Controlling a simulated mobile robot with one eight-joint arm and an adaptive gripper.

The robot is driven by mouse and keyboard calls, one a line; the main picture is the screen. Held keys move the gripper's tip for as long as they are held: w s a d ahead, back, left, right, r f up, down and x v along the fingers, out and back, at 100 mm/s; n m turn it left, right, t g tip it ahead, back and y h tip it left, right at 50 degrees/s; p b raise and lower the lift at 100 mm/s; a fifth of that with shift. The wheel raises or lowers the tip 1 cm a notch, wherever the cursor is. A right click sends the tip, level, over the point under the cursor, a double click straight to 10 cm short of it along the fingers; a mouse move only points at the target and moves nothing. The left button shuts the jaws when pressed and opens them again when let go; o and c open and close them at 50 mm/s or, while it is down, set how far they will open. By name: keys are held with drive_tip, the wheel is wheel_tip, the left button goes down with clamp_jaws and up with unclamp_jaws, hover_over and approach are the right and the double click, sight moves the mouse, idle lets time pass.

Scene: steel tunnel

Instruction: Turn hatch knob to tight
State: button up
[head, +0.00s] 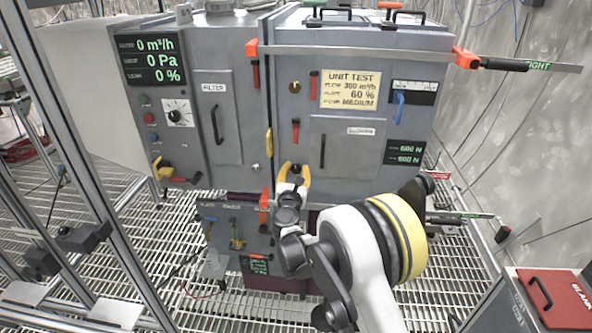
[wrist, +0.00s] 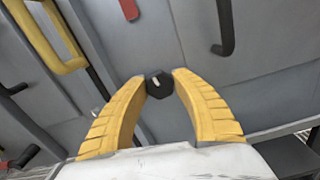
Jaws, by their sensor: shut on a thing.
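The hatch knob (wrist: 159,85) is a small black faceted knob with a light mark on its face, seen in the wrist view between my yellow fingertips. My gripper (wrist: 159,84) is shut on it, one finger on each side. In the head view my gripper (head: 293,172) is at the lower left part of the grey hatch door (head: 345,160), below a red handle. The knob is mostly hidden there by the fingers. I cannot read any tight mark around it.
A yellow handle (wrist: 52,38) stands left of the fingers in the wrist view. A black door handle (head: 322,151) is right of my gripper. A red panel (head: 560,297) is at lower right.

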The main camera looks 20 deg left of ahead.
drive_tip(key=shift+m, duration=0.8)
drive_tip(key=o, duration=0.9)
drive_tip(key=v, duration=1.2)
drive_tip(key=shift+r, duration=0.1)
